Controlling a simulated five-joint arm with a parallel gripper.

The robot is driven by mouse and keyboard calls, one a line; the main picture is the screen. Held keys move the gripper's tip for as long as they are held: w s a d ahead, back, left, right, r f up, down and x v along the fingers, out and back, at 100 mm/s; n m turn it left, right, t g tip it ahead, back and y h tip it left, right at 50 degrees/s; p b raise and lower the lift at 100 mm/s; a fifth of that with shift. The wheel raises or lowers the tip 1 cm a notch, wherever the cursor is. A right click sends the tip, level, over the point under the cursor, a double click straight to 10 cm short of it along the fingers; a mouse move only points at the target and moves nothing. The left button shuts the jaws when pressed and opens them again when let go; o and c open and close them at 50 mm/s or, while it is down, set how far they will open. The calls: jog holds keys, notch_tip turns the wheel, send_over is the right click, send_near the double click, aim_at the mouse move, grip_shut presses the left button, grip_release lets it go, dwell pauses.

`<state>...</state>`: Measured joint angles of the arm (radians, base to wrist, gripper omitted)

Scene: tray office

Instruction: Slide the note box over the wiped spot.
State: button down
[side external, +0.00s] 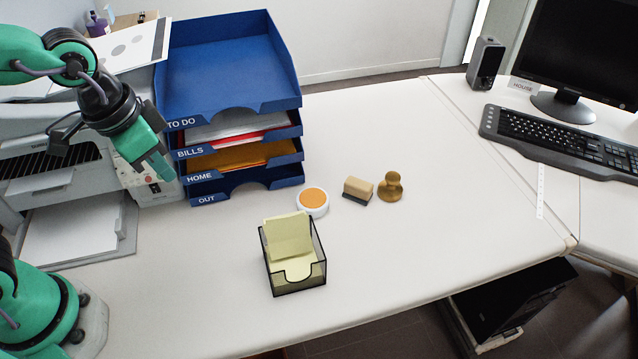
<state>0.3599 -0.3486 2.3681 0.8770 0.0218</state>
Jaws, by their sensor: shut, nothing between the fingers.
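The note box (296,279) is a black mesh holder with pale yellow notes (288,238) in it. It stands upright on the white desk (420,240), in front of a round white dish with an orange top (313,201). No wiped spot can be made out on the desk. My gripper (164,172) is shut and empty. It hangs above the desk at the left, in front of the printer and left of the blue trays, well apart from the note box.
Blue stacked trays (230,62) stand behind the note box. A wooden block (357,190) and a wooden-handled stamp (390,186) sit right of the dish. A printer (50,165) is at left, a keyboard (565,143) at right. The desk right of the box is clear.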

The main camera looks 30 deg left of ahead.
jog(key=s+d+f+m+g+y, duration=0.1)
jog(key=s+d+f+m+g, duration=0.1)
jog(key=d+f+m, duration=0.2)
jog(key=d+f, duration=0.3)
jog(key=d, duration=0.4)
jog(key=shift+d+f+g, duration=0.2)
jog(key=shift+f+g, duration=0.1)
jog(key=shift+f, duration=0.05)
jog(key=shift+f, duration=0.2)
notch_tip(320, 180, down, 9)
jog(key=shift+f, duration=0.1)
jog(key=shift+w+f, duration=0.15)
jog(key=shift+f, duration=0.15)
jog(key=shift+w+d+r, duration=0.1)
jog(key=shift+w+d, duration=1.25)
jog(key=shift+w, duration=0.1)
jog(key=w+d, duration=1.1)
jog(key=shift+w, duration=0.15)
